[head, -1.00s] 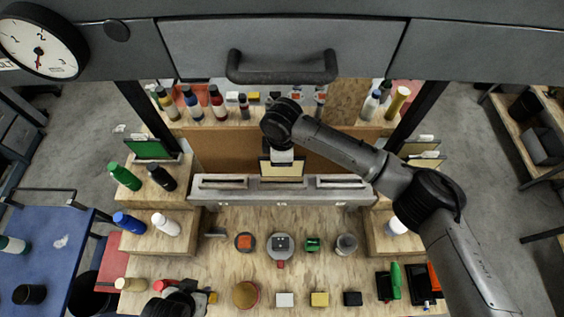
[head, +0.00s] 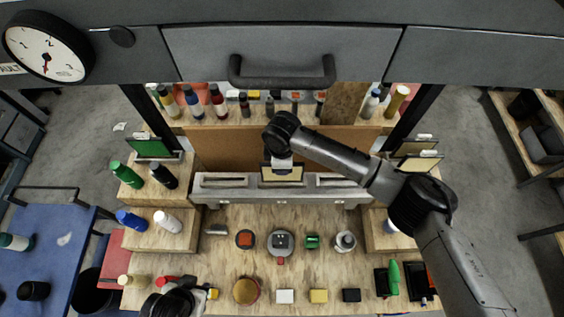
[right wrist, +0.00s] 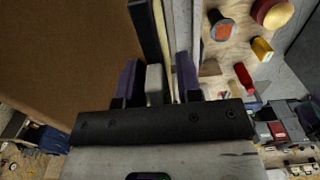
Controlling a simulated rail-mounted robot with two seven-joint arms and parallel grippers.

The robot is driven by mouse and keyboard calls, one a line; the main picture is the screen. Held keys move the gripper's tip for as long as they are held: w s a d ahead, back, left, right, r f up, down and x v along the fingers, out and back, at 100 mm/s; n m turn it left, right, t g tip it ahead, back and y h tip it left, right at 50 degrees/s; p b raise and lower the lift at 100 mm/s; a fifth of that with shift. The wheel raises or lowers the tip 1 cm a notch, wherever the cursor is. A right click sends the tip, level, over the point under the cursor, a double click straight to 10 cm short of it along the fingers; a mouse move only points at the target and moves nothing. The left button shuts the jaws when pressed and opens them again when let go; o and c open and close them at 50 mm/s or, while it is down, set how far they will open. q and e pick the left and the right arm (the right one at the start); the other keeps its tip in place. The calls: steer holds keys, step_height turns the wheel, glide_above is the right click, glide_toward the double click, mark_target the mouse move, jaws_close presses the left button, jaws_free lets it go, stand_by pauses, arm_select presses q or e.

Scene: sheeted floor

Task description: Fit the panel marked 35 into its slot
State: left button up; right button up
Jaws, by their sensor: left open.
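A cream panel with a dark frame (head: 281,173) stands upright in the middle slot of the pale grey rack (head: 240,193). Its marking cannot be read. My right gripper (head: 281,160) is just above its top edge. In the right wrist view, my right gripper's purple fingers (right wrist: 156,82) stand either side of a pale grey tab (right wrist: 154,80), with a gap on both sides. The panel's dark and cream edges (right wrist: 146,35) run beyond them. Whether the panel is fully seated cannot be told. My left gripper (head: 205,296) is open low at the left, partly hidden by its arm.
The rack's left slot (head: 223,181) and right slot (head: 343,182) look empty. A green panel (head: 152,149) stands on the left shelf and a cream-faced panel (head: 419,164) on the right. Bottles and small blocks surround the rack.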

steer(key=shift+o, duration=0.3)
steer(key=shift+r, duration=0.15)
step_height(320, 180, up, 10)
steer(key=b, duration=0.3)
steer(key=shift+r, duration=1)
